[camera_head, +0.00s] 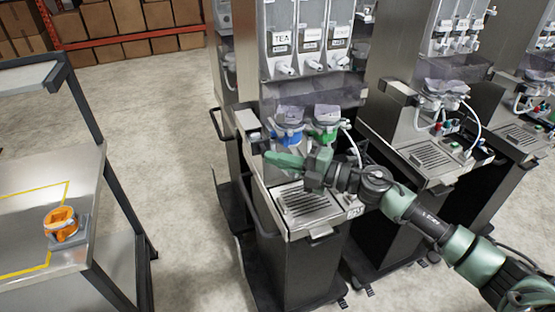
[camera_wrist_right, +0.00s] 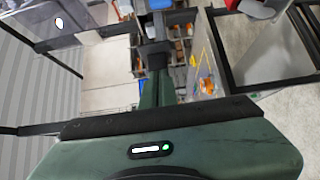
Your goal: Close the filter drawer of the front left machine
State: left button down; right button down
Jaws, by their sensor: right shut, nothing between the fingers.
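The front left machine (camera_head: 307,75) is a steel dispenser with a hopper labelled TEA and two others. Below its hoppers sit a blue filter part (camera_head: 289,137) and a green one (camera_head: 326,133), side by side under clear covers. I cannot tell which part is the filter drawer or how far out it stands. My right gripper (camera_head: 275,160) is shut and empty, in front of and below the blue part, above the drip tray (camera_head: 305,203). Its green fingers (camera_wrist_right: 158,85) also show in the right wrist view. My left gripper is out of view.
More dispensers (camera_head: 435,120) stand close on the right. A cart (camera_head: 30,190) on the left carries an orange part (camera_head: 62,224) beside yellow tape. Floor (camera_head: 170,130) is clear between cart and machine. Shelves with boxes (camera_head: 100,20) stand behind.

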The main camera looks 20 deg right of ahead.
aim_at(269, 146)
jog(key=w, duration=0.5)
jog(key=shift+w+b, duration=0.4)
jog(key=shift+s+r, duration=0.15)
